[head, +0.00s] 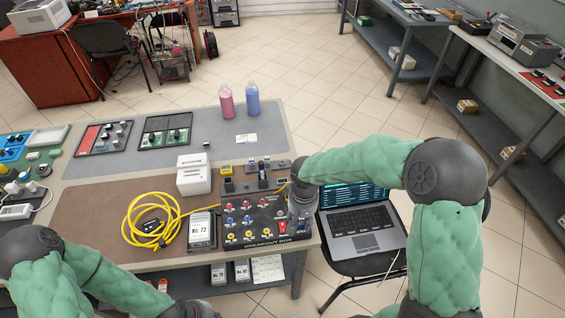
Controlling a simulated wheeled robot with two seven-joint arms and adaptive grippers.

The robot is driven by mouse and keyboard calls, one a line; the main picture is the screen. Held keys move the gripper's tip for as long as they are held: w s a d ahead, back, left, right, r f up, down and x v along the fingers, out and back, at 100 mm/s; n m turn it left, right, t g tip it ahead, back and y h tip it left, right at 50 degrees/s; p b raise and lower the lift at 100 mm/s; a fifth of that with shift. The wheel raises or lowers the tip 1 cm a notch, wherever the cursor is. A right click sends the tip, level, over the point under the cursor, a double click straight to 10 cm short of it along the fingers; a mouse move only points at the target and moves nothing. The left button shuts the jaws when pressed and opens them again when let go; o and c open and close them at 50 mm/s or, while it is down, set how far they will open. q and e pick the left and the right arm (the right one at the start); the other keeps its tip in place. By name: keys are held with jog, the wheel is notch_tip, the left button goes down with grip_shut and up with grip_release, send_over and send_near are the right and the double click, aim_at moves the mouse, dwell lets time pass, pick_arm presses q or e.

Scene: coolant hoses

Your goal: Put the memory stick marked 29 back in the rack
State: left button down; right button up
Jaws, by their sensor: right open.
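No mark 29 is legible, so I cannot tell which small item is the memory stick. A low dark rack-like holder (238,187) with several small upright pieces stands behind the breakout box (262,236). My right gripper (299,222) points down at the right end of the breakout box, close to the table's right edge. It is open, its fingers are small in the view, and nothing shows between them. My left gripper (192,309) is low at the bottom edge, in front of the table, and mostly cut off, so its jaws cannot be read.
A yellow cable (133,218) lies coiled left of a device marked No. 72 (202,230). A white box (193,175) stands behind it. Pink (226,102) and blue (252,100) bottles stand at the back. A laptop (358,218) sits on a chair at right.

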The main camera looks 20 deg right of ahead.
grip_shut()
jog(key=shift+r, duration=0.15)
jog(key=shift+r+p, duration=2.25)
jog(key=shift+r, duration=0.65)
